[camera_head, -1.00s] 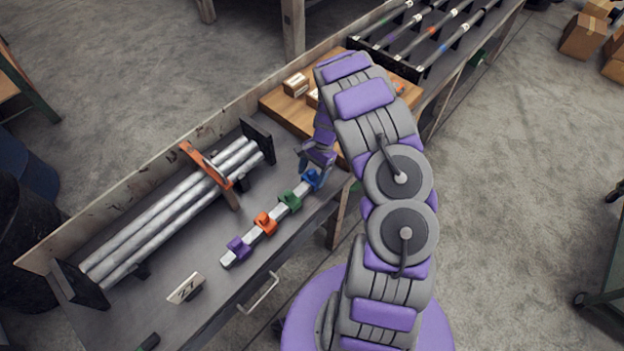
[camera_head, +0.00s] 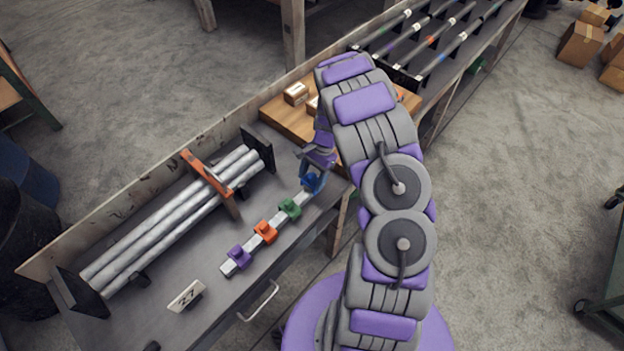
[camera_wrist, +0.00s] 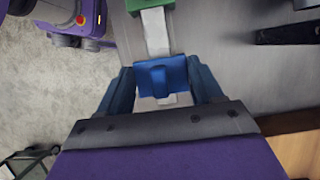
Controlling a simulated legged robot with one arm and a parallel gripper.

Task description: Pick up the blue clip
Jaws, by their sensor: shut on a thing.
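The blue clip (camera_head: 311,183) is at the far end of a pale bar (camera_head: 274,222) on the grey workbench. In the wrist view the blue clip (camera_wrist: 162,75) sits between the two dark blue fingers of my gripper (camera_wrist: 162,88), which are shut on its sides. My gripper (camera_head: 313,178) reaches down over it in the head view. The pale bar (camera_wrist: 156,32) shows beyond the clip and a little on its near side. Whether the clip is clear of the bar I cannot tell.
Green (camera_head: 290,208), orange (camera_head: 265,231) and purple (camera_head: 238,257) clips sit along the bar. A rack of silver pipes (camera_head: 165,225) with an orange clamp (camera_head: 206,171) lies to the left. A wooden board (camera_head: 285,115) with small boxes lies behind.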

